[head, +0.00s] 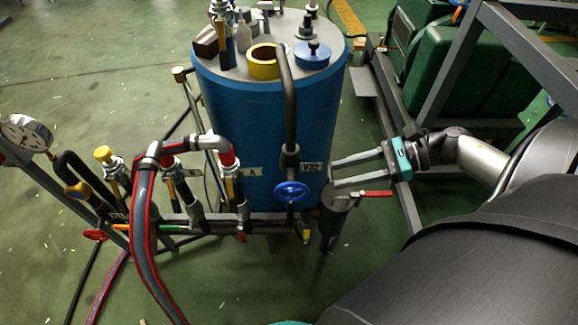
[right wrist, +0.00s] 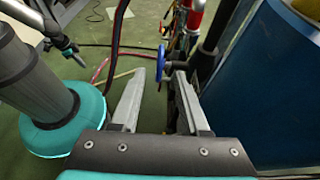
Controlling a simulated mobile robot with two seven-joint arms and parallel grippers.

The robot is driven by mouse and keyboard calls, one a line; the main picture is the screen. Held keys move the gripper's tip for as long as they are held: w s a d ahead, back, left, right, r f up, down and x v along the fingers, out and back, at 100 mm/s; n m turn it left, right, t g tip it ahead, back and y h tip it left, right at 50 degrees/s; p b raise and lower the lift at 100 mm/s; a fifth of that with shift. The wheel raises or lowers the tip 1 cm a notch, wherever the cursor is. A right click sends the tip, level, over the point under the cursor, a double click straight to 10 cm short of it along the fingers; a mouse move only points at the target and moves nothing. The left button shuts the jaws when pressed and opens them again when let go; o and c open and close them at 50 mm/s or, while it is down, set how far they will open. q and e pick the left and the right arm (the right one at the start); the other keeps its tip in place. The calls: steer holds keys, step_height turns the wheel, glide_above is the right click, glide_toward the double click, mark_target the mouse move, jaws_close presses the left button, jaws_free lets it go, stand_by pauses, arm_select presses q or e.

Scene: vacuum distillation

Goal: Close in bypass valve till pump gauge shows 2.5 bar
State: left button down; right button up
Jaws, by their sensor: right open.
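A blue handwheel valve (head: 291,192) sits on the dark pipe in front of the blue tank; no readable label says it is the bypass valve. The handwheel also shows in the right wrist view (right wrist: 161,60), beyond the fingertips and seen nearly edge-on. My right gripper (head: 333,173) is open and empty, to the right of the handwheel and apart from it, with its fingers pointing left towards it. A round white-faced gauge (head: 24,132) is at the far left; its reading is too small to tell.
The blue tank (head: 250,140) stands just behind the handwheel. A red lever (head: 375,193) on a grey fitting lies below my right gripper. A red handwheel (head: 96,235) and hoses (head: 140,210) are at left. Green machinery (head: 440,70) stands at back right.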

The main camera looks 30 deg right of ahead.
mark_target(275, 190)
steer(key=b+x, duration=0.2)
steer(key=x, duration=1.1)
steer(key=shift+w+a+b, duration=0.2)
steer(key=shift+b, duration=0.15)
arm_select(q)
steer(key=w+d+r, duration=0.3)
steer(key=w, duration=0.1)
steer(key=shift+w+d+r, duration=0.15)
steer(key=shift+w+r, duration=0.05)
steer(key=shift+r, duration=0.2)
arm_select(e)
steer(key=shift+x, duration=0.75)
jaws_close()
